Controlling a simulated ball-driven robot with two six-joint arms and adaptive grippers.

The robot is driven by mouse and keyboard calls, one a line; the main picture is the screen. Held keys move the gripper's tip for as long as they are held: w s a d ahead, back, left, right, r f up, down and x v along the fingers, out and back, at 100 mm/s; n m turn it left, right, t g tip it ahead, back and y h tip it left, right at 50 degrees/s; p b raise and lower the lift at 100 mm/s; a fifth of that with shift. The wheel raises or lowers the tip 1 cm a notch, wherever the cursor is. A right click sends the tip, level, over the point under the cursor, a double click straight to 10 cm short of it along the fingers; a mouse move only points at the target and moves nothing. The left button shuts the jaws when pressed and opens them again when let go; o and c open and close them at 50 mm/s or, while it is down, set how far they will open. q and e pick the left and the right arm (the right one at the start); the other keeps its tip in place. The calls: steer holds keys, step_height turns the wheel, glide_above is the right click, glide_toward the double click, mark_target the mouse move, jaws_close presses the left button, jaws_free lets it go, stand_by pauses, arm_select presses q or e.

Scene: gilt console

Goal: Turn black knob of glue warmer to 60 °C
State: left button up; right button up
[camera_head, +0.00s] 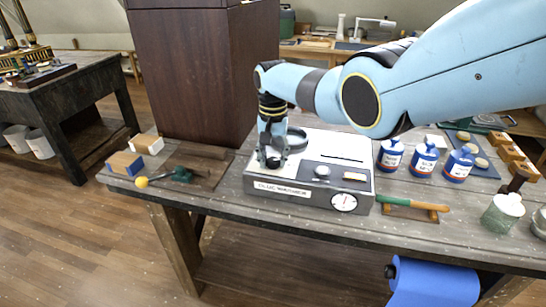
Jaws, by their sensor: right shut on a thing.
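The glue warmer (232,186) is a pale box with a name label on its front. It stands on the grey wooden bench. A white round dial (344,202) with a red pointer is on its front right; I cannot read its value. My right gripper (269,158) points down at the left part of the warmer's top. It is shut on the black knob (273,162), which it mostly hides. My left gripper is not in view.
Several blue-and-white jars (424,158) stand right of the warmer. A green-handled tool (412,204) lies close by its right side. A dark wooden cabinet (200,75) rises behind.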

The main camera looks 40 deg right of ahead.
mark_target(273, 159)
steer(key=shift+w, duration=0.1)
stand_by(0.4)
steer(key=o, duration=1.2)
steer(key=shift+c, duration=0.2)
steer(key=shift+r, duration=0.1)
step_height(273, 159, up, 12)
